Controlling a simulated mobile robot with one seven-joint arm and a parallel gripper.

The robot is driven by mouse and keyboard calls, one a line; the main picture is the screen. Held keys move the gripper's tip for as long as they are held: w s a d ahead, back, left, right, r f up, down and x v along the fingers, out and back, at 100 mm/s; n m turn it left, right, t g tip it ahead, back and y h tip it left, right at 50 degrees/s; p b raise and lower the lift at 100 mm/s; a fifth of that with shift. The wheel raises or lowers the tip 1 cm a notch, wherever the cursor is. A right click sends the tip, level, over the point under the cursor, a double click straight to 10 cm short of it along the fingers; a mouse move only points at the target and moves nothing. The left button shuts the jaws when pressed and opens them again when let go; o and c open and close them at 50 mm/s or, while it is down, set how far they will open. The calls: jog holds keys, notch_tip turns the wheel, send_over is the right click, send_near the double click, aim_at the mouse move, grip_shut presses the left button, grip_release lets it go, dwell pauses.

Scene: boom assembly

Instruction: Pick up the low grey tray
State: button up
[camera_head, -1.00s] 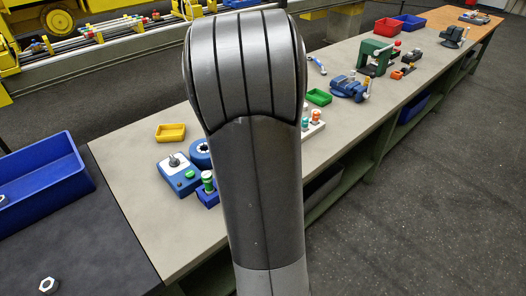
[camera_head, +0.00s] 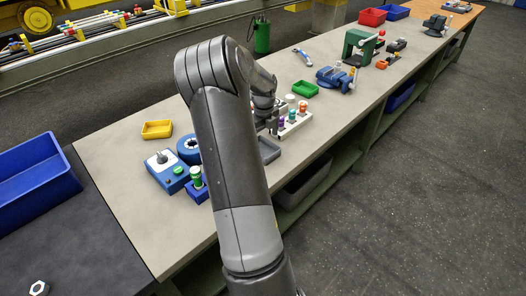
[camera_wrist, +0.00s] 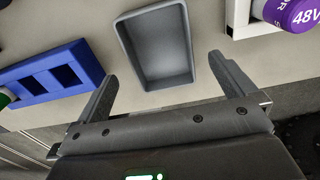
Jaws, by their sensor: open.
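The low grey tray (camera_wrist: 154,46) is an empty, shallow rectangular tray lying on the bench top, seen in the wrist view just beyond my fingertips. In the head view the tray (camera_head: 269,150) shows beside my forearm, partly hidden by it. My gripper (camera_wrist: 165,75) is open in the wrist view, with one finger to the left of the tray's near end and the other to its right. Nothing is held.
A blue block with square openings (camera_wrist: 55,75) lies left of the tray. A white rack (camera_wrist: 241,20) with a purple-capped cylinder (camera_wrist: 290,14) stands to the right. In the head view, a yellow tray (camera_head: 157,130) and green tray (camera_head: 305,89) lie farther off. The bench's front edge is close.

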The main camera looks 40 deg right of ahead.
aim_at(263, 146)
jog(key=shift+w+f, duration=0.15)
jog(key=shift+f, duration=2.55)
jog(key=shift+c, duration=0.6)
jog(key=c, duration=0.9)
jog(key=shift+c, duration=0.2)
jog(key=shift+r, duration=0.15)
